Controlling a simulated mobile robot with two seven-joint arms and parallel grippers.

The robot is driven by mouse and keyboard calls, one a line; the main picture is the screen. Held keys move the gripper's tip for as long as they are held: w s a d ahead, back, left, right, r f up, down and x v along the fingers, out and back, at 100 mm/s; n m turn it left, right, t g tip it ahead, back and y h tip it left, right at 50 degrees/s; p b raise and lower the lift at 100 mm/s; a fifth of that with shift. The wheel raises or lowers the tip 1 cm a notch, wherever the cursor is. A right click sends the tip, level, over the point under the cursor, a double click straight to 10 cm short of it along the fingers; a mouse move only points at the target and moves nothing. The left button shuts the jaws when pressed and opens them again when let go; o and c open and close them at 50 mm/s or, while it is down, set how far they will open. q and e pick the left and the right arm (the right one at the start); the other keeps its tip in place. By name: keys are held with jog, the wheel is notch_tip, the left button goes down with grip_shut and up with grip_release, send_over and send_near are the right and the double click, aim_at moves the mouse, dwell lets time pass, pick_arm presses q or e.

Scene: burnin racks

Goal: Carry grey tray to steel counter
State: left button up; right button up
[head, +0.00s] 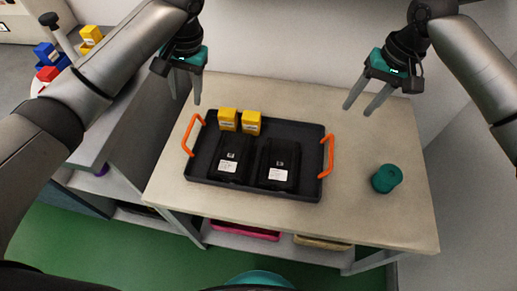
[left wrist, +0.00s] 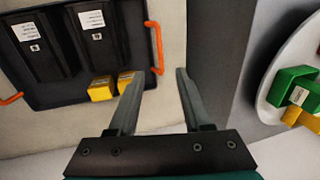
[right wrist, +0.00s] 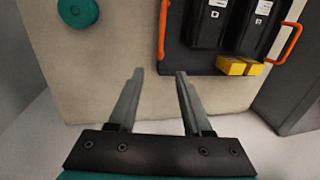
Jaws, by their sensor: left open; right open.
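The dark grey tray (head: 255,190) lies flat on a beige-topped table (head: 370,218) and has an orange handle at each end. It holds two black boxes with white labels and two small yellow blocks along its far side. My left gripper (head: 184,100) is open and empty, above the table's far left corner, apart from the left handle (head: 188,134). My right gripper (head: 364,108) is open and empty, above the far right part of the table, apart from the right handle (head: 327,157). The tray also shows in the left wrist view (left wrist: 62,96) and right wrist view (right wrist: 205,62).
A teal round object (head: 386,178) stands on the table right of the tray. A grey unit (head: 118,118) stands left of the table. Blue, red and yellow blocks (head: 47,55) sit at the far left. Pink and tan items lie on the shelf below.

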aim_at(189, 128)
pick_arm(q)
jog(key=x, duration=1.5)
jog(key=shift+f, duration=0.15)
pick_arm(e)
jog(key=a+f, duration=0.1)
jog(key=f, duration=0.4)
jog(key=a+f, duration=0.1)
jog(key=f, duration=0.4)
jog(key=a+f, duration=0.1)
jog(key=f, duration=0.4)
jog(key=shift+w, duration=0.2)
pick_arm(q)
grip_shut()
pick_arm(e)
grip_shut()
jog(key=shift+d, duration=0.1)
pick_arm(q)
jog(key=shift+w, duration=0.2)
pick_arm(e)
jog(key=shift+w+r, duration=0.15)
jog(key=shift+r, duration=0.05)
